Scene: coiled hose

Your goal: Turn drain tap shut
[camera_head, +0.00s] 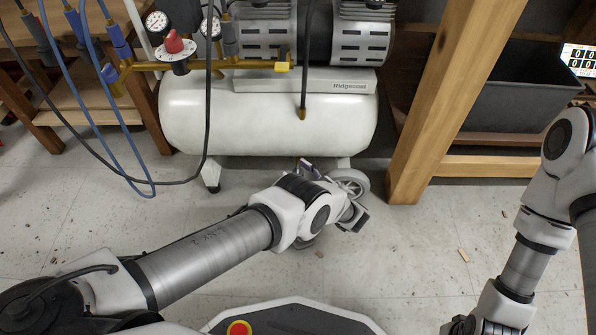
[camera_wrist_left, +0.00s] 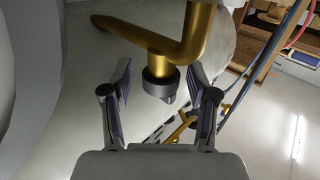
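The drain tap (camera_wrist_left: 158,88) shows in the left wrist view, under the white tank. It has a brass body, a slanting brass bar across it and a dark grey end piece pointing towards my gripper. My left gripper (camera_wrist_left: 160,70) is open, with one finger to each side of the tap's end piece. I see gaps on both sides and no clear contact. In the head view the left gripper (camera_head: 334,192) is low by the tank's front right, near a wheel, and the tap is hidden.
The white compressor tank (camera_head: 265,128) stands at the back. Blue and black hoses (camera_head: 112,110) hang at its left. A wooden post (camera_head: 450,90) and a dark bin (camera_head: 525,95) are at the right. The floor (camera_head: 420,255) is mostly clear, with small scraps.

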